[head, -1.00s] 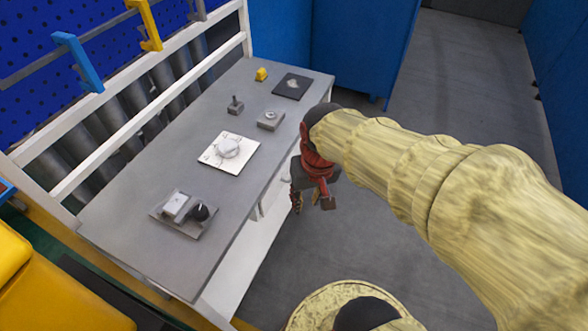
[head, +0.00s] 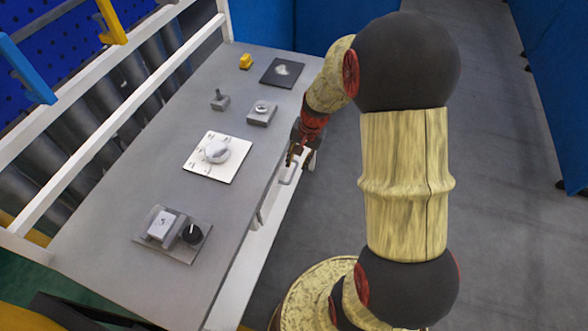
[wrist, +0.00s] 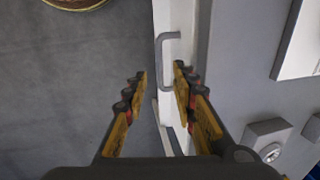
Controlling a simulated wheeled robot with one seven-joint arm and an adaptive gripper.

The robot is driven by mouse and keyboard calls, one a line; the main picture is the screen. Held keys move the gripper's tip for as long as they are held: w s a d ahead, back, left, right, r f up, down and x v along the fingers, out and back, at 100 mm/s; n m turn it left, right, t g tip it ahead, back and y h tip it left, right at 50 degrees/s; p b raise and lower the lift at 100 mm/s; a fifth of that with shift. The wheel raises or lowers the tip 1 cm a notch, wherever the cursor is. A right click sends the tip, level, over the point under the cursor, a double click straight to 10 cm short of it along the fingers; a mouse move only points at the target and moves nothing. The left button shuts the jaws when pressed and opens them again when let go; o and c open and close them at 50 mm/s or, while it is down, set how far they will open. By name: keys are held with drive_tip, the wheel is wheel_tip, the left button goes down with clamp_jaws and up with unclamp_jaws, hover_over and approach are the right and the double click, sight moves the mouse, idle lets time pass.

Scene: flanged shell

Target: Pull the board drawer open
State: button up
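The drawer front is the white panel (wrist: 177,60) under the grey tabletop edge. A grey bar handle (wrist: 161,65) stands out from it in the wrist view; it also shows in the head view (head: 289,170), close to my gripper. My gripper (wrist: 160,76) is open, with one finger on each side of the handle in the wrist view. Its right finger overlaps the white panel. I cannot tell whether either finger touches the handle. In the head view my gripper (head: 300,158) hangs beside the table's right edge. The drawer appears shut.
The grey table (head: 120,215) carries a white plate with a round knob (head: 216,157), a plate with a switch and black dial (head: 172,233), small grey blocks, and a yellow piece (head: 245,61). Open floor (head: 510,220) lies right of the arm.

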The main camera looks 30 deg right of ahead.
sight(293, 173)
drive_tip(key=f, duration=0.2)
drive_tip(key=f+b, duration=0.1)
drive_tip(key=f, duration=0.1)
drive_tip(key=w+f+b, duration=0.1)
drive_tip(key=f, duration=0.1)
drive_tip(key=shift+a+f, duration=0.1)
drive_tip(key=shift+a, duration=0.3)
drive_tip(key=shift+s, duration=0.1)
drive_tip(key=c, duration=0.3)
drive_tip(key=c, duration=0.4)
clamp_jaws()
